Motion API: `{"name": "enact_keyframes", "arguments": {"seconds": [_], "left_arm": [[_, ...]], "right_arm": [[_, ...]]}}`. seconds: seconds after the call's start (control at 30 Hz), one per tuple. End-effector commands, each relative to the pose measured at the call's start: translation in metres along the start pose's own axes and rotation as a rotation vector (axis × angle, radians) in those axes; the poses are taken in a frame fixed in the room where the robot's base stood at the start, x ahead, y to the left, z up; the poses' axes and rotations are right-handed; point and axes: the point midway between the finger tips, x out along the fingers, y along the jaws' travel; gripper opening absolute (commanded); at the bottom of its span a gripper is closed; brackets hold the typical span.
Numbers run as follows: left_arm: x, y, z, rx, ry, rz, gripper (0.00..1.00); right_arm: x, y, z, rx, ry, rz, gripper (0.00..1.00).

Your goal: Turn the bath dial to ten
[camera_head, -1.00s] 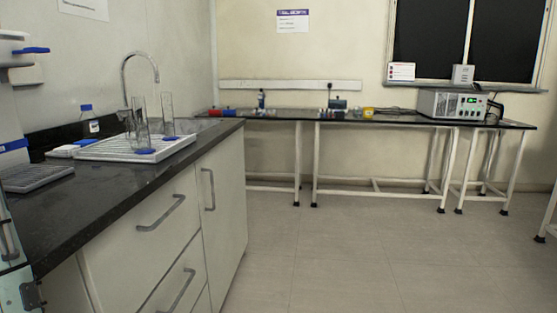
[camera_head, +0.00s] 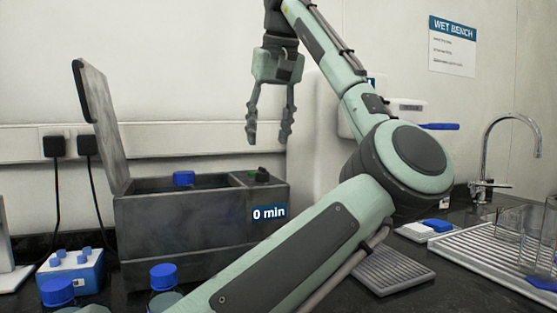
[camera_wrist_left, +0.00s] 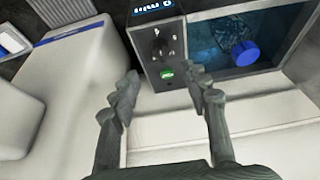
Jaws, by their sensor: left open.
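The bath (camera_head: 180,235) is a dark grey box on the bench with its lid (camera_head: 97,115) raised. A "0 min" label (camera_head: 269,213) is on its front. The dial (camera_head: 259,177) is a small dark knob on the right part of the top; it also shows in the left wrist view (camera_wrist_left: 159,43), with markings around it and a green button (camera_wrist_left: 167,73) beside it. My left gripper (camera_head: 268,138) points down, open and empty, above the dial and apart from it. In the left wrist view its fingers (camera_wrist_left: 163,88) are spread, with the green button between and beyond the tips. My right gripper is not in view.
A blue-capped item (camera_head: 183,178) is in the bath's open basin. A blue rack (camera_head: 70,272) and blue-capped bottles (camera_head: 163,277) stand in front and left. A grey ribbed tray (camera_head: 393,269) and a drying rack with glassware (camera_head: 500,262) are at right.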

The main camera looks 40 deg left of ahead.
Motion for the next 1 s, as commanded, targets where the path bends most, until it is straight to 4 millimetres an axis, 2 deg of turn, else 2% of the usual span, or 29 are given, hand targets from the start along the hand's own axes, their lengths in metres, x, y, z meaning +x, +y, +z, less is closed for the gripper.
{"name": "enact_keyframes", "arguments": {"seconds": [0.13, 0.4, 0.53, 0.7, 0.93, 1.0], "left_arm": [[0.010, -0.001, 0.002, -0.007, -0.010, -0.003, 0.46], [0.054, -0.001, 0.002, -0.005, -0.007, -0.005, 0.46], [0.068, -0.001, 0.002, -0.004, -0.006, -0.002, 0.46], [0.076, -0.001, 0.001, -0.004, -0.005, -0.001, 0.46], [0.077, -0.001, 0.001, -0.004, -0.004, -0.001, 0.46], [0.077, -0.001, 0.001, -0.004, -0.005, -0.001, 0.37]], "right_arm": [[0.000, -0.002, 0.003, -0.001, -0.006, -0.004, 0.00], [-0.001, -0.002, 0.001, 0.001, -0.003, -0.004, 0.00], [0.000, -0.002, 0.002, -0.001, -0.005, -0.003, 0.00], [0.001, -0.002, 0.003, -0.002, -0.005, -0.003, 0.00], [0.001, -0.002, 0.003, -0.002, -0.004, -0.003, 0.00], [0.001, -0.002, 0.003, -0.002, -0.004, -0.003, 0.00]]}}
